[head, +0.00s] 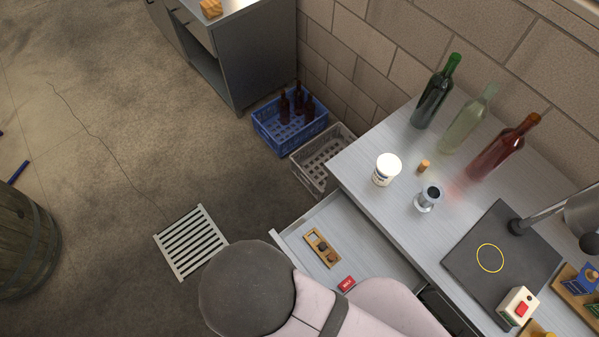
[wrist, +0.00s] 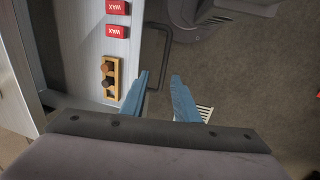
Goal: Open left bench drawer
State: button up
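The bench drawer (head: 352,228) at the bench's left end stands pulled out, its inside visible. It holds a wooden holder (head: 322,248) with dark round pieces and a red box (head: 346,284). In the wrist view the drawer (wrist: 88,72) shows two red boxes marked WAX (wrist: 117,19) and the same holder (wrist: 111,78). Its dark bar handle (wrist: 166,50) stands off the front. My gripper (wrist: 159,75) has its blue fingers apart, one each side of the handle's near end in the picture; I cannot tell whether they touch it. My arm hides the gripper in the head view.
On the bench (head: 378,138) stand three bottles (head: 435,92), a white tub (head: 386,170), a cork (head: 423,166) and a dark mat (head: 500,275). A blue crate (head: 274,138) and a grey crate (head: 310,176) sit beyond the drawer. Open floor with a grate (head: 190,243) lies left.

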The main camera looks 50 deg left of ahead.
jog(key=shift+r+p, duration=0.65)
jog(key=shift+r, duration=0.85)
jog(key=w+a+m, duration=0.1)
jog(key=m, duration=0.1)
jog(key=w+a+r+m+g+b, duration=0.1)
jog(key=w, duration=0.1)
jog(key=w+a+m, duration=0.2)
jog(key=shift+w+r+m+g, duration=0.15)
jog(key=shift+r+m+g, duration=0.1)
jog(key=shift+m+g, duration=0.05)
jog(key=w+d+r+m+y+b, duration=0.1)
jog(key=w+r+m, duration=0.1)
jog(key=w+m, duration=0.3)
jog(key=w+d+r+m+g+y+b, duration=0.1)
jog(key=w+r+m, duration=0.2)
jog(key=w, duration=0.4)
jog(key=w+r+m+b, duration=0.2)
jog(key=w+m, duration=0.1)
jog(key=w, duration=0.4)
jog(key=w+d+r+h+b, duration=0.1)
jog(key=d+r, duration=0.2)
jog(key=d, duration=0.9)
jog(key=w+d+r+m+h+b, duration=0.1)
jog(key=d+r, duration=0.3)
jog(key=d, duration=0.9)
jog(key=shift+w+d+r+m+b, duration=0.15)
jog(key=shift+w+d+m+b, duration=0.2)
jog(key=shift+b, duration=0.4)
